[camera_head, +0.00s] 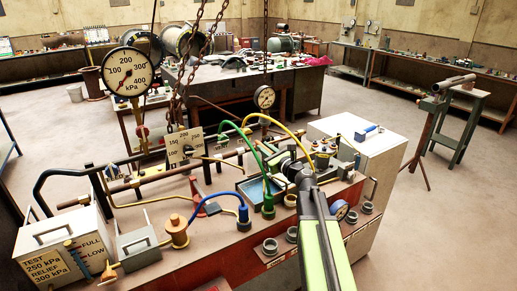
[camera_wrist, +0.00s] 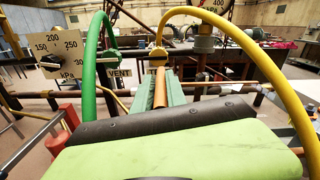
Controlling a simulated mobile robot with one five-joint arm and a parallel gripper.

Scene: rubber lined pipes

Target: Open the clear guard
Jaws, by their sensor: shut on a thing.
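I cannot make out the clear guard for certain in either view. In the head view, my gripper (camera_head: 304,178) reaches over the red-sided workbench (camera_head: 235,262), next to dark round fittings and the yellow and green hoses. In the wrist view, my gripper (camera_wrist: 161,88) points away from the camera and appears shut on an orange-brown bar (camera_wrist: 160,90). I cannot tell whether this bar belongs to the guard. The dark roll and pale green body of my own arm cover the lower part of that view and hide what lies beneath.
A green hose (camera_wrist: 91,85) rises left of my gripper, and a yellow hose (camera_wrist: 285,85) arches over and right of it. A square gauge (camera_wrist: 58,52) stands at left. A white cabinet (camera_head: 372,150) is right of the bench. Open floor lies farther right.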

